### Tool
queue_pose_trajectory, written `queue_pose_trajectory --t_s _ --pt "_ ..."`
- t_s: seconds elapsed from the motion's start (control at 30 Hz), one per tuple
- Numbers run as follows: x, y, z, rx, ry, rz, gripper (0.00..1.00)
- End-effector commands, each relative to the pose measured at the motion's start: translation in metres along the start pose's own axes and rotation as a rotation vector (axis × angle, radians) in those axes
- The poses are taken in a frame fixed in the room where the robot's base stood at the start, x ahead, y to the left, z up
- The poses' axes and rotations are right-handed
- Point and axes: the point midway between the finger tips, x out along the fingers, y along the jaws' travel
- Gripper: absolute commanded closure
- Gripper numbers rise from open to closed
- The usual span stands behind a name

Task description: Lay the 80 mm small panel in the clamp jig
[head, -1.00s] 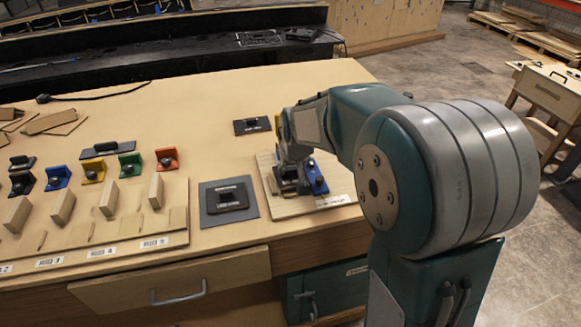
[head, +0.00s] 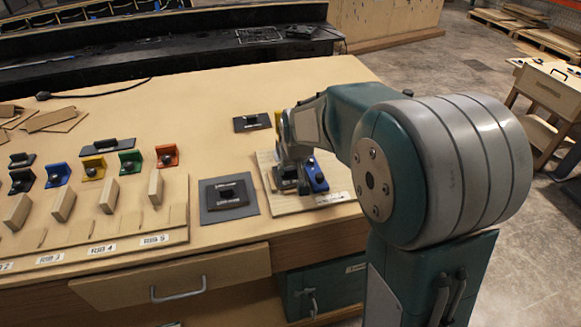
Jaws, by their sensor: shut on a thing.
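The clamp jig (head: 333,198) is a light wooden board at the bench's front right, with a blue clamp (head: 315,176) standing on it. My gripper (head: 288,178) points down over the jig, just left of the blue clamp. It is shut on a small dark panel (head: 286,185), mostly hidden by the gripper and wrist. I cannot tell whether the panel touches the jig, and its size marking is not readable.
A dark plate with a black block (head: 228,197) lies left of the jig. Another dark panel (head: 252,123) lies behind it. The bench's back middle is clear.

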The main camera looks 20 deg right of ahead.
Motion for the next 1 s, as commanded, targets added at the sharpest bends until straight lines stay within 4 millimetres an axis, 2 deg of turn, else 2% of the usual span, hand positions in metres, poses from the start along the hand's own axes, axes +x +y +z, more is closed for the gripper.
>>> queue_pose_trajectory --t_s 0.8,0.83,0.9,1.0 --pt "0.0056 0.0000 0.0024 0.000 0.000 0.000 1.00" --pt "0.0055 0.0000 0.0023 0.000 0.000 0.000 0.39" --pt "0.0055 0.0000 0.0023 0.000 0.000 0.000 0.13" --pt "0.0055 0.0000 0.0023 0.000 0.000 0.000 0.13"
